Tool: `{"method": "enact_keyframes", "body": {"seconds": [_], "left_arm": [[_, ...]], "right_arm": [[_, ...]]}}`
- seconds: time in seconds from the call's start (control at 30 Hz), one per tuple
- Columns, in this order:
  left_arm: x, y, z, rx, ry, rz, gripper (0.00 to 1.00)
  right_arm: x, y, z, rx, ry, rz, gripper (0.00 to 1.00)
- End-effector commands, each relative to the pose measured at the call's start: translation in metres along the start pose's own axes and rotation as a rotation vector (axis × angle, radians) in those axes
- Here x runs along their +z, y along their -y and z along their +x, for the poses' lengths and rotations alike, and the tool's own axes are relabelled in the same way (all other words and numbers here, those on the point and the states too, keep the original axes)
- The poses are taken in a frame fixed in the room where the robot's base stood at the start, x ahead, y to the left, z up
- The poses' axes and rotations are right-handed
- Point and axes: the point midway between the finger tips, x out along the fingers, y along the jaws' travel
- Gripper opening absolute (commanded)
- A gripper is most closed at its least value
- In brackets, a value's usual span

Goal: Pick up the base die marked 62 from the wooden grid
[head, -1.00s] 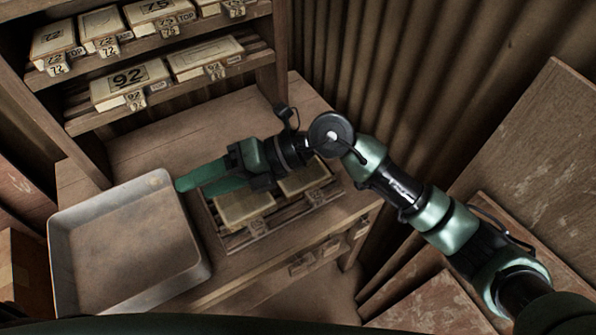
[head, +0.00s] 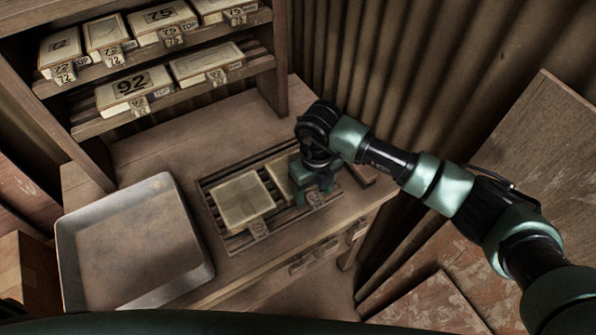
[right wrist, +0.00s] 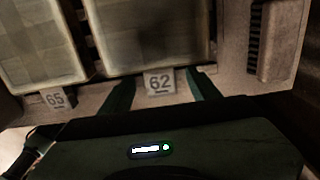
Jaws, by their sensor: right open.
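The base die marked 62 (head: 277,180) is a pale block in the wooden grid (head: 212,208), partly hidden by my right gripper in the head view. In the right wrist view the die (right wrist: 145,35) fills the upper middle, with its tag reading 62 (right wrist: 159,83) at its near edge. My right gripper (head: 315,184) is over the right part of the grid, pointing down. In the right wrist view its open fingers (right wrist: 160,88) stand on either side of the tag, with nothing held. I cannot tell whether they touch the die. My left gripper is not in view.
Another pale die (head: 242,199), tagged 65 (right wrist: 55,98), lies left of it in the grid. A grey metal tray (head: 68,262) stands on the bench at left. A shelf (head: 200,92) with several numbered dies is behind. Corrugated wall (head: 400,70) bounds the right.

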Motion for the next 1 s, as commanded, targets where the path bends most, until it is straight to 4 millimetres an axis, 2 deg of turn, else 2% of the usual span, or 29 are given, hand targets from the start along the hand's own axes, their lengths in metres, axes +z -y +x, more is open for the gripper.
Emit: {"method": "enact_keyframes", "body": {"seconds": [0.1,0.33,0.5,0.57,1.0], "left_arm": [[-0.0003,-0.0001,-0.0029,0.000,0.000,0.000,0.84],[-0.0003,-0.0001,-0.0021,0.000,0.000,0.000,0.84],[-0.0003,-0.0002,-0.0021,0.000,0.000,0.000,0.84],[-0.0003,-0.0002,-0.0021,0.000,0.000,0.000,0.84],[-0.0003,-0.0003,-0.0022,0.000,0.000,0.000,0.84]], "right_arm": [[-0.0008,-0.0004,0.0096,0.001,-0.002,-0.001,0.62],[-0.0001,-0.0002,0.0115,0.001,0.001,-0.002,0.62],[-0.0001,-0.0003,0.0112,0.001,0.001,-0.002,0.15],[-0.0001,-0.0002,0.0111,0.001,0.001,-0.002,0.00],[0.0001,-0.0002,0.0107,0.001,0.001,-0.001,0.00]]}}
